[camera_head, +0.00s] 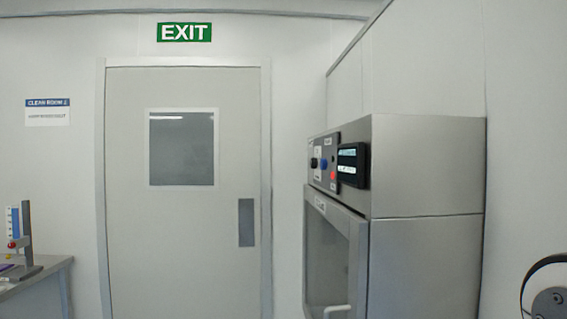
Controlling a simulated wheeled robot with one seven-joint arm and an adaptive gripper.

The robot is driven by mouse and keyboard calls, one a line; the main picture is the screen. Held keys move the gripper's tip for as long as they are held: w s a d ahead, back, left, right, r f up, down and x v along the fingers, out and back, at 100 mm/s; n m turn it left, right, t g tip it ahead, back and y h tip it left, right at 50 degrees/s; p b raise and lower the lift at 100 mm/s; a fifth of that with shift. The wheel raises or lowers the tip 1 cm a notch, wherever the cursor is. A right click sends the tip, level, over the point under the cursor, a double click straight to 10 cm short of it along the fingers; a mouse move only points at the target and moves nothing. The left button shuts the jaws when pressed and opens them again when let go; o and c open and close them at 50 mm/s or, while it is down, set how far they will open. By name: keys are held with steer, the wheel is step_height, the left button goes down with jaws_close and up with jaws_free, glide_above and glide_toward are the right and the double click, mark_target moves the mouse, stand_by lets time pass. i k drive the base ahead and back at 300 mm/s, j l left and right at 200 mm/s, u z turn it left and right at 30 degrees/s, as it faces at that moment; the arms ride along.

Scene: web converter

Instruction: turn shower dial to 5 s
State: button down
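A grey metal cabinet (425,170) stands at the right, seen at an angle. Its upper front panel (339,194) carries a black knob (314,163), a blue knob (324,164), red buttons (333,176) and a dark display (352,165). Which of the knobs is the shower dial cannot be told; the labels and any scale are too small to read. The display's text is not legible. My gripper is not in view.
A glass-fronted door (330,255) with a pale handle (337,309) is below the panel. A closed room door (180,240) is behind. A bench (35,272) with a small stand (26,240) is at the left edge. A dark curved part (545,262) shows at lower right.

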mark_target(314, 161)
steer(key=i+j, duration=0.75)
steer(key=j, duration=0.2)
steer(key=i+j+z, duration=0.1)
steer(key=i+j, duration=0.7)
steer(key=j, duration=0.15)
